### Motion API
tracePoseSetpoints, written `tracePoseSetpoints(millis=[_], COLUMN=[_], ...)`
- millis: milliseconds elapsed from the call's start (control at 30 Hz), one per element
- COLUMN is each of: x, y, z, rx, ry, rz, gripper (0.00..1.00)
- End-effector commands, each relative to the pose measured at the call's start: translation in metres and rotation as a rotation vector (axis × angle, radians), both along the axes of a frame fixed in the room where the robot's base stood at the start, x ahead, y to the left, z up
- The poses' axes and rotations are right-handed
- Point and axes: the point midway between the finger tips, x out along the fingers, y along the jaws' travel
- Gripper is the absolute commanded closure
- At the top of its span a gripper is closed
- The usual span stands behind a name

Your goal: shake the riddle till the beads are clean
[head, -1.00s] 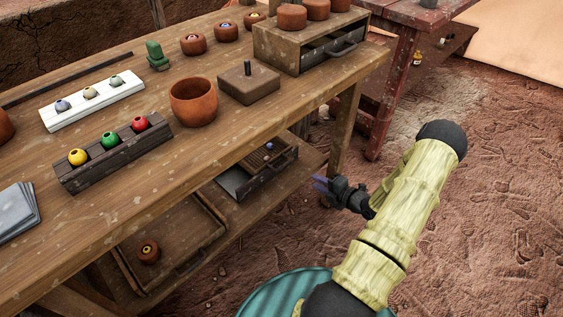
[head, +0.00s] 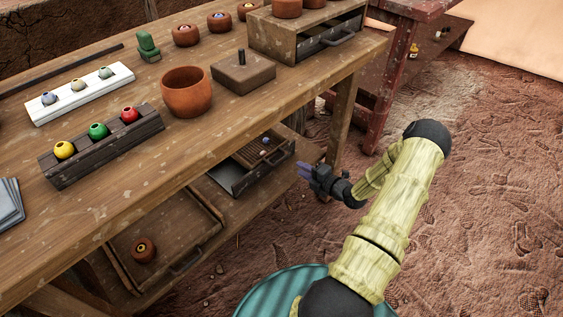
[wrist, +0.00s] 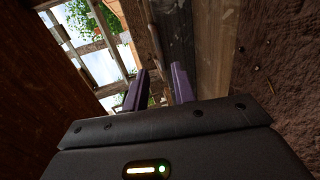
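I cannot pick out the riddle for certain. An open drawer-like box (head: 238,187) on the lower shelf holds a slatted brown piece and a small blue bead (head: 266,140). A yellow bead (head: 64,149), a green bead (head: 98,130) and a red bead (head: 130,114) sit in a dark block (head: 75,174) on the bench. Several duller beads (head: 78,85) sit on a white rack (head: 122,73). My gripper (head: 304,172) is to the right of the open box, apart from it, below bench-top height. In the wrist view its purple fingers (wrist: 160,72) are apart with nothing between them.
The wooden bench (head: 190,145) has a leg (head: 338,125) close behind my gripper. A terracotta pot (head: 186,94), a lidded block (head: 243,74) and a drawer cabinet (head: 278,36) stand on it. A lower tray (head: 120,262) holds a small pot (head: 144,250). The ground at right is clear.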

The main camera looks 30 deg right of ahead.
Motion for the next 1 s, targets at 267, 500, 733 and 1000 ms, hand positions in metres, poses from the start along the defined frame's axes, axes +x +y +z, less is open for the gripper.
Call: tracePoseSetpoints(millis=[267,500,733,1000], x=[0.047,0.084,0.100,0.101], y=[0.021,0.035,0.037,0.038], z=[-0.014,-0.022,-0.024,-0.023], rx=[0.001,0.000,0.000,0.000], ry=[-0.002,-0.001,0.000,0.000], rz=[0.008,0.008,0.002,0.002], gripper=[0.74,0.74,0.74,0.78])
